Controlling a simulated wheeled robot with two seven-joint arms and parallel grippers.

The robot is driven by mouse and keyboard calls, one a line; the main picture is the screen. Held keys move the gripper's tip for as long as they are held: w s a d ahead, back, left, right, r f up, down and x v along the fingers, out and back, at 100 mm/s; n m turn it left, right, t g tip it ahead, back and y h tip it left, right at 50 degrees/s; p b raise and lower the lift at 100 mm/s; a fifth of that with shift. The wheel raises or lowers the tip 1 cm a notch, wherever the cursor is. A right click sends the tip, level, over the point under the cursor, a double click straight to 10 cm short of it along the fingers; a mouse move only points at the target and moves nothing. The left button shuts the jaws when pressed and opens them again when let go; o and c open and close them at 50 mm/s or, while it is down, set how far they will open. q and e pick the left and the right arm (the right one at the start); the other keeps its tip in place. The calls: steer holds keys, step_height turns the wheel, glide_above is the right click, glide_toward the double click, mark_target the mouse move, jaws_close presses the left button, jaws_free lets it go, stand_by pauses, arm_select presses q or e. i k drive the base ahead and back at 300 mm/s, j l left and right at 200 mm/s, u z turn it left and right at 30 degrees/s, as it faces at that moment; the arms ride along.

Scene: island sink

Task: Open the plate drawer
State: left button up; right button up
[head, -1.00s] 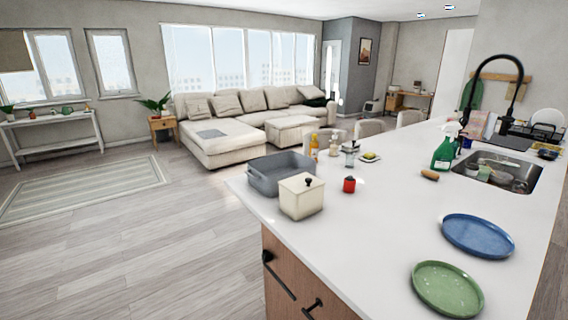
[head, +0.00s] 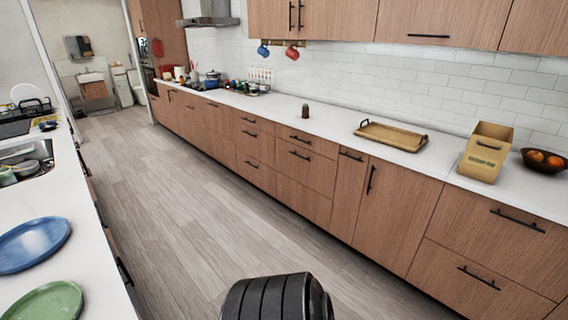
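Wooden drawers with black bar handles line the right-hand counter. They include a wide drawer (head: 510,218) at the lower right with another drawer (head: 470,272) below it, and a stacked pair (head: 306,140) near the middle. All these fronts look shut. I cannot tell which one is the plate drawer. Dark handles also show on the island's side (head: 122,262) at the left, seen edge-on. A black ribbed part of my own arm shows at the bottom centre. Neither gripper is in view.
A blue plate (head: 35,243) and a green plate (head: 48,302) lie on the island top (head: 95,240). A wooden tray (head: 390,136), a tan box (head: 486,152) and a fruit bowl (head: 545,163) stand on the right counter. The floor aisle (head: 200,190) between is clear.

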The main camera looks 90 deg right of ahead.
mark_target(317, 172)
steer(key=z, duration=2.95)
steer(key=i, duration=0.2)
steer(key=j+z, duration=0.05)
